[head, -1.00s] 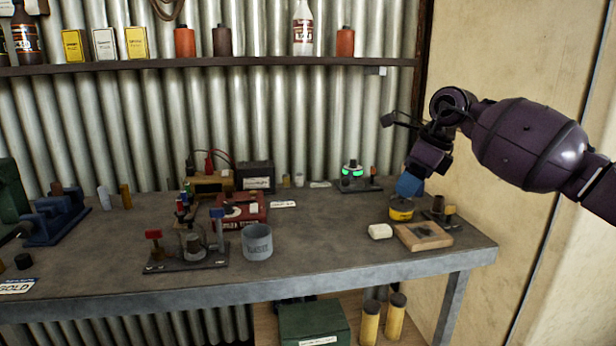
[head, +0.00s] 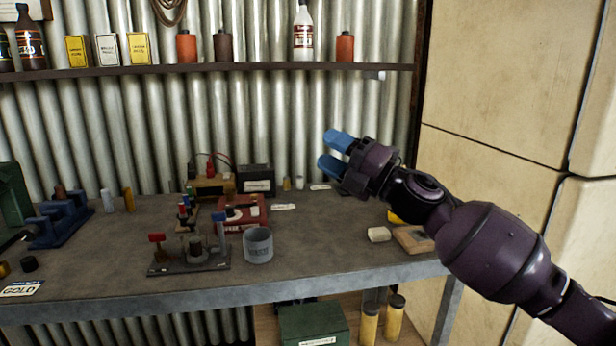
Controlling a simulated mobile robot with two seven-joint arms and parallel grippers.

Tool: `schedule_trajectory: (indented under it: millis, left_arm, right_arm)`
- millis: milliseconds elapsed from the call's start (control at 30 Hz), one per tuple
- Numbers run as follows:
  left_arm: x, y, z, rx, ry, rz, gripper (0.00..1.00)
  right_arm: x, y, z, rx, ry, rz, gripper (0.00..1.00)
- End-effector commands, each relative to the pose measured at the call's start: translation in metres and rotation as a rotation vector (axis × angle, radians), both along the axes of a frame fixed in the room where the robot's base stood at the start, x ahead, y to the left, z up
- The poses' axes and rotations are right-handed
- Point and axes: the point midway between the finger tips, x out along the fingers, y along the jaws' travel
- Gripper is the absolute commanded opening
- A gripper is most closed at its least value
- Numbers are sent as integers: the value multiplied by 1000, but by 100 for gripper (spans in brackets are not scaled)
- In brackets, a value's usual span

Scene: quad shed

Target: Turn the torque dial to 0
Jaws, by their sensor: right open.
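My right gripper (head: 333,152) is open and empty, with its two blue fingertips apart and pointing left. It appears in front of the corrugated wall, above the back of the workbench (head: 320,250). I cannot clearly make out a torque dial or its reading. A red box (head: 229,225) with small parts on its front and top sits left of the gripper, at the middle of the bench. The device with green lights is hidden behind my right gripper and arm. My left gripper is not in view.
A grey cup (head: 258,245) and a stand with red and blue levers (head: 190,263) are near the front edge. A white block (head: 379,234) and wooden board (head: 413,240) lie to the right. A shelf (head: 210,69) with bottles runs above. The bench between cup and block is clear.

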Motion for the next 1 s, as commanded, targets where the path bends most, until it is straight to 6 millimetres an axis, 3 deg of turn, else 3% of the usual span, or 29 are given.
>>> schedule_trajectory:
  millis: [367,567,767,1000]
  left_arm:
    - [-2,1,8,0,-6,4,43]
    - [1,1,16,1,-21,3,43]
    - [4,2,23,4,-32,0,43]
    - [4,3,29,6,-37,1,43]
  right_arm:
    - [-23,-51,-103,455,547,-143,51]
    - [-48,-82,-168,643,805,-230,51]
    - [-85,-112,-232,808,1032,-324,51]
    - [-145,-147,-303,981,1251,-440,51]
